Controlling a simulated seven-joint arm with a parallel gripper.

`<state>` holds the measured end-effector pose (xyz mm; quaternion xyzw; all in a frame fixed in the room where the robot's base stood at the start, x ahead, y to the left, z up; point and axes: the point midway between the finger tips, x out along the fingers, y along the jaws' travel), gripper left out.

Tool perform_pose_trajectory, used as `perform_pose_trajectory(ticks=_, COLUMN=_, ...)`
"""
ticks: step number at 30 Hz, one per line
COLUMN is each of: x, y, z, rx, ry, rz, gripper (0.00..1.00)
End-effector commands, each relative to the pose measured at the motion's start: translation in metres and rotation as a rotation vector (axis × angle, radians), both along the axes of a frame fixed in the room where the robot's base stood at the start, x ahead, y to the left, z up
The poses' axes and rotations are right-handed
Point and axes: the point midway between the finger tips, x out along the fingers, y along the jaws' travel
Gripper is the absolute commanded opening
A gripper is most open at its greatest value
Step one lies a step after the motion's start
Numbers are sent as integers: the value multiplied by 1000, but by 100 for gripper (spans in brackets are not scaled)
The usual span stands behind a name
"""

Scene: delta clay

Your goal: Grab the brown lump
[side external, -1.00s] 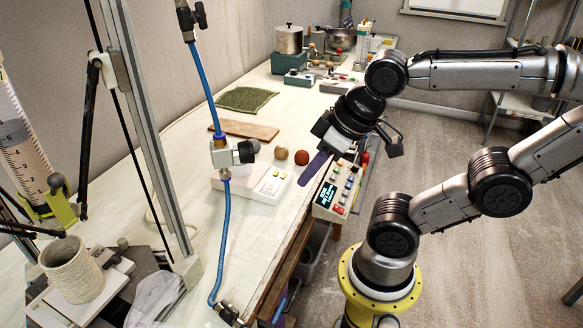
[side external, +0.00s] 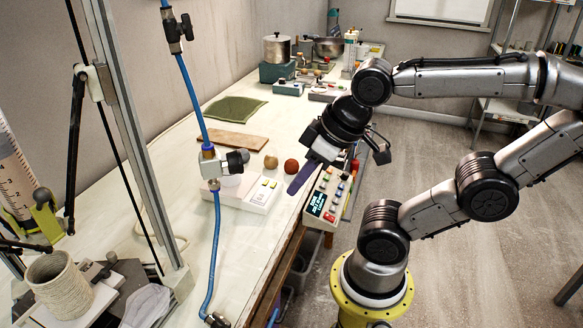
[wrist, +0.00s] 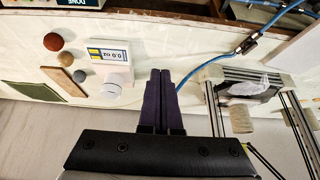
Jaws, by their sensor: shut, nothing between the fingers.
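A reddish-brown ball-shaped lump (side external: 291,166) sits on the pale worktop, right of a tan lump (side external: 271,161). In the wrist view the reddish-brown lump (wrist: 53,41) is at the upper left, with the tan lump (wrist: 68,58) beside it and a smaller grey lump (wrist: 79,75) below. My gripper (side external: 292,190) has purple fingers pointing down, which appear just in front of the reddish-brown lump in the side view. In the wrist view my gripper (wrist: 161,72) is shut and empty, with all the lumps well to its left.
A white scale (side external: 253,194) with a display stands beside the lumps. A wooden board (side external: 228,141) and green cloth (side external: 235,110) lie behind. A button console (side external: 326,196) is at the table's right edge. A blue hose (side external: 215,250) and metal frame stand at the left.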

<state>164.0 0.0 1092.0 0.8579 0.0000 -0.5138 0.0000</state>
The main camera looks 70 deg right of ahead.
Motion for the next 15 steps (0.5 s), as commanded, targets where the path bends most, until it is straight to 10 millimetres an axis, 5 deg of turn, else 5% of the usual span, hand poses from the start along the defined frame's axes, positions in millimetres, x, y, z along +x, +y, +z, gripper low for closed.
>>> perform_pose_trajectory(ticks=6, x=0, y=0, z=0, rx=0, ry=0, rz=0, gripper=2)
perform_pose_trajectory(ticks=15, x=0, y=0, z=0, rx=0, ry=0, rz=0, gripper=56)
